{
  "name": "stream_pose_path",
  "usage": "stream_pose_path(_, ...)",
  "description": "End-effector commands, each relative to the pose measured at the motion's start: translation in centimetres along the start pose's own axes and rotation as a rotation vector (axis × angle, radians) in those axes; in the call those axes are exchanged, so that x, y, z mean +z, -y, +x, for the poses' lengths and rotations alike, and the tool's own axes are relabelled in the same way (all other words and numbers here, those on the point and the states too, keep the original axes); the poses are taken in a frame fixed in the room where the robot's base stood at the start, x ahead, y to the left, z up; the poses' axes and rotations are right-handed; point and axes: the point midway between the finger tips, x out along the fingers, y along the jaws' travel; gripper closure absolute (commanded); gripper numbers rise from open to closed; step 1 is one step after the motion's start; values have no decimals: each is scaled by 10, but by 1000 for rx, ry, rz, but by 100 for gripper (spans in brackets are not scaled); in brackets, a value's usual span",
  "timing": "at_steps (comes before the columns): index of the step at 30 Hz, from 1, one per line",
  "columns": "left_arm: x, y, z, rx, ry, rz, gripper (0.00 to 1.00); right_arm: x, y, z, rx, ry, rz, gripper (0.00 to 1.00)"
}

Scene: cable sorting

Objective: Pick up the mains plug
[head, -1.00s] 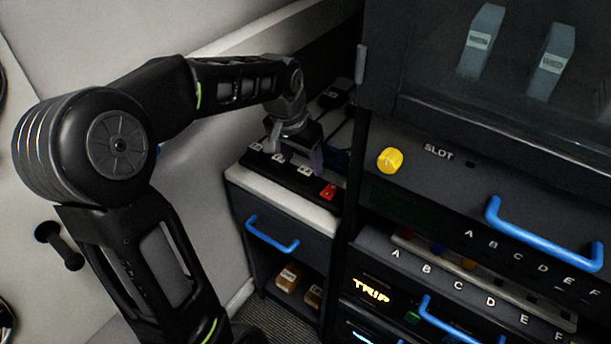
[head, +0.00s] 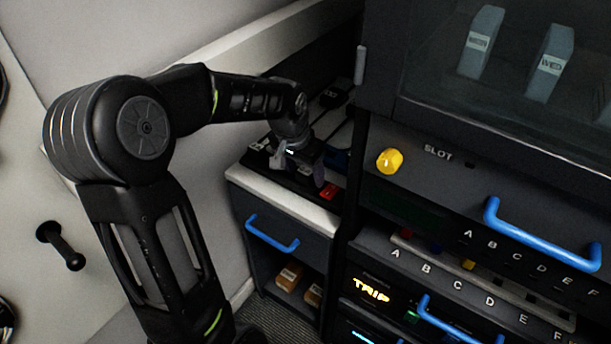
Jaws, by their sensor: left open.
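My left gripper (head: 299,170) is open, pointing down over a black power strip (head: 303,183) on the small cabinet. One finger shows on the left and one on the right, close above the strip. The strip carries pale labels and a red switch (head: 328,192) at its near right end. I cannot make out a mains plug for certain; the gripper and wrist hide the middle of the strip. A dark labelled block (head: 335,95) lies behind the wrist, and a blue item (head: 337,160) shows just right of the gripper. My right gripper is not in view.
The cabinet (head: 278,205) has a pale top and a drawer with a blue handle (head: 272,236). Below it, labelled brown boxes (head: 289,277) sit on an open shelf. A tall dark rack (head: 440,185) with a yellow knob (head: 389,160) stands close on the right.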

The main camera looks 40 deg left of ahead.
Motion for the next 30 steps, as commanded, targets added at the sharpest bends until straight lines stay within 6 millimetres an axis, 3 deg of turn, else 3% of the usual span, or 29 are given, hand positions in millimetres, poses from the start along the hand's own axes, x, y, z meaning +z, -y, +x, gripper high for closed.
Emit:
stream_pose_path(23,0,0,0,0,0,0,99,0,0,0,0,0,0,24)
stream_pose_path(30,0,0,0,0,0,0,100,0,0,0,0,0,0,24)
